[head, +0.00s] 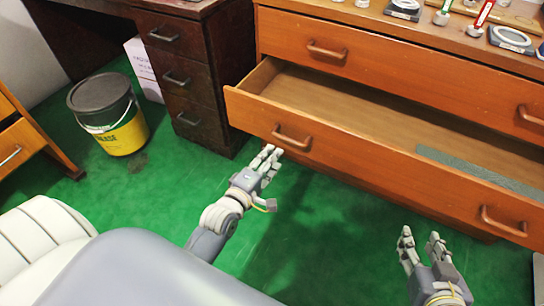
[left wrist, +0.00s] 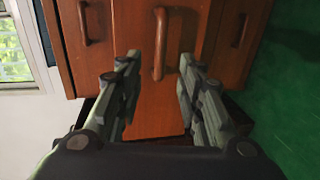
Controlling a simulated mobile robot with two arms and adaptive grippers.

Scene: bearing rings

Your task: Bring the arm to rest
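My left gripper (head: 268,163) is in front of the pulled-out drawer (head: 350,168) of the wooden chest, just below and left of its left handle (head: 291,137). In the left wrist view, my left gripper (left wrist: 157,85) has its fingers apart, with nothing between them; a drawer handle (left wrist: 160,45) shows just beyond the fingertips. My right gripper (head: 421,240) is in front of the drawer at the lower right, fingers apart and empty. The drawer is open, with a grey-green strip (head: 480,172) inside.
The chest top holds several small parts and round gauges (head: 510,39). A dark wooden desk (head: 185,70) stands behind. A grease bucket (head: 108,112) and a white box (head: 143,70) stand on the green floor. A light wooden cabinet (head: 25,140) is at the far left.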

